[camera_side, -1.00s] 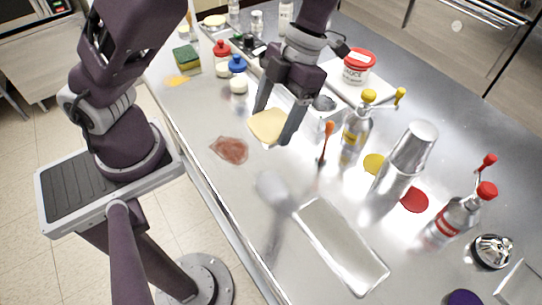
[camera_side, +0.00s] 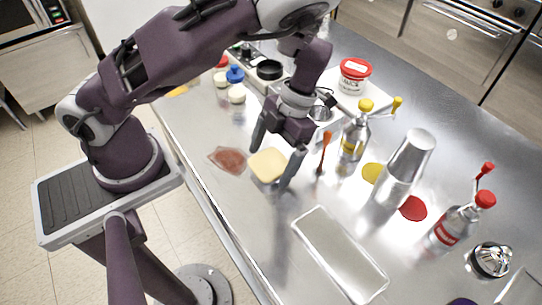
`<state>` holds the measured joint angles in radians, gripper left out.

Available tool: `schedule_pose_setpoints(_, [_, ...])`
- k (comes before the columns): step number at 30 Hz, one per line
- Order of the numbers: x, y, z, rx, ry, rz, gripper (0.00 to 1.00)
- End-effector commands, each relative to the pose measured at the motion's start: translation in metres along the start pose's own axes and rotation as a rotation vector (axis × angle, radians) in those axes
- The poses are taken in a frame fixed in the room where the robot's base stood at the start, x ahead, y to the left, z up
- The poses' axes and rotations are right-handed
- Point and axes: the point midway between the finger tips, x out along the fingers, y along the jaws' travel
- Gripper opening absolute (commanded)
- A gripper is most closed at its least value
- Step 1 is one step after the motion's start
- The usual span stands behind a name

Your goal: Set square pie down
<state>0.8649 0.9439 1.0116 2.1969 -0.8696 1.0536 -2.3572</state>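The square pie (camera_side: 268,165), a pale tan square with rounded corners, is between the two fingers of my gripper (camera_side: 270,168). The fingers stand on opposite sides of it and appear to hold it. It is close over the steel counter (camera_side: 215,125); I cannot tell if it touches the counter. My gripper points downward, and the right finger covers part of the pie's right edge.
A reddish flat patch (camera_side: 228,160) lies just left of the pie. A shiny rectangular tray (camera_side: 338,252) is to the front right. An orange-topped stick (camera_side: 323,152), a yellow-capped bottle (camera_side: 354,138) and a steel cup stack (camera_side: 408,158) stand to the right.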

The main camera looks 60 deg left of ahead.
Motion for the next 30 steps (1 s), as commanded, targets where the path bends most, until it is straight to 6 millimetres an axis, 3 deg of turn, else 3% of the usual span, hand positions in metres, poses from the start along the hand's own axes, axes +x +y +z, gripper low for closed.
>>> schedule_pose_setpoints(8, [-0.004,0.0,-0.001,0.001,-0.002,0.0,0.94])
schedule_pose_setpoints(21, [-0.108,0.0,0.0,0.003,-0.004,0.0,0.94])
schedule_pose_setpoints(30, [-0.126,0.001,-0.006,0.059,-0.003,-0.027,0.94])
